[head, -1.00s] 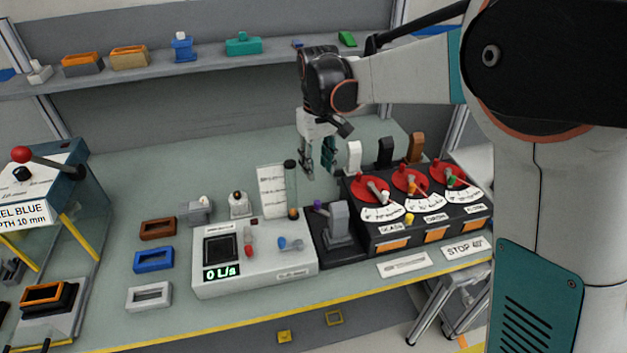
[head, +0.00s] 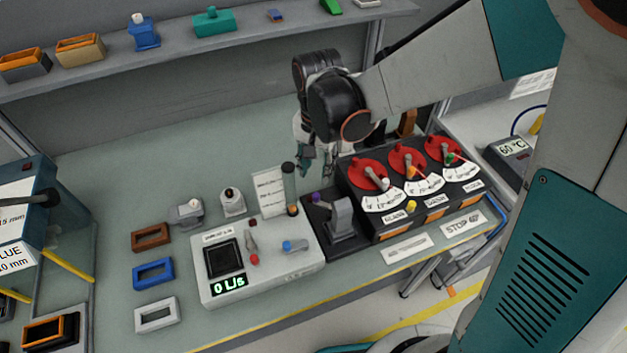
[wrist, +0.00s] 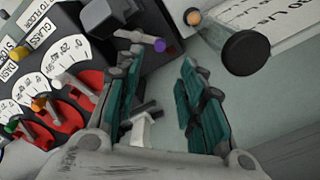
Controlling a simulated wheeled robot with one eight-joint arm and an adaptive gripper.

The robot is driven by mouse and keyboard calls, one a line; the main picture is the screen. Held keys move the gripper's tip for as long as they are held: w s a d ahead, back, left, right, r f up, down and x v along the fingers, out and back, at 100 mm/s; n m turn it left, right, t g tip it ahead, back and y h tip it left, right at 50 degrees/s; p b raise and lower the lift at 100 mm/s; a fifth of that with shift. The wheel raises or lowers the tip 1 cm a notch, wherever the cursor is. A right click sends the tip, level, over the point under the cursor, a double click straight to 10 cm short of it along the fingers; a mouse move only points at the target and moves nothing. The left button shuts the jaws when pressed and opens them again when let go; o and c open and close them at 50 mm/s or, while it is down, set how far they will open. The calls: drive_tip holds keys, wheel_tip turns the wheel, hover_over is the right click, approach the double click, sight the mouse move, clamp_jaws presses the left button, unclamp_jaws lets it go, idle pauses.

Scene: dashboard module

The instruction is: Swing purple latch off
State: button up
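The purple latch (head: 317,197) is a small purple-tipped lever on a grey upright block (head: 341,218), on a dark base left of the red dials. In the wrist view the purple tip (wrist: 159,45) ends a short grey rod, beyond the fingertips. My gripper (head: 313,165) hangs behind the latch, pointing down toward the bench. In the wrist view my gripper (wrist: 158,75) has its two teal-padded fingers apart with nothing between the tips. It does not touch the latch.
Red dials (head: 407,160) with levers sit on a black box to the right. A clear tube with a dark cap (head: 289,185) stands close left of the latch. A grey flow panel (head: 262,262) lies front left. The bench behind is mostly clear.

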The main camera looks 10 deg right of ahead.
sight(316, 194)
wheel_tip(316, 194, down, 11)
drive_tip(key=b, duration=0.6)
drive_tip(key=shift+b, duration=0.35)
clamp_jaws()
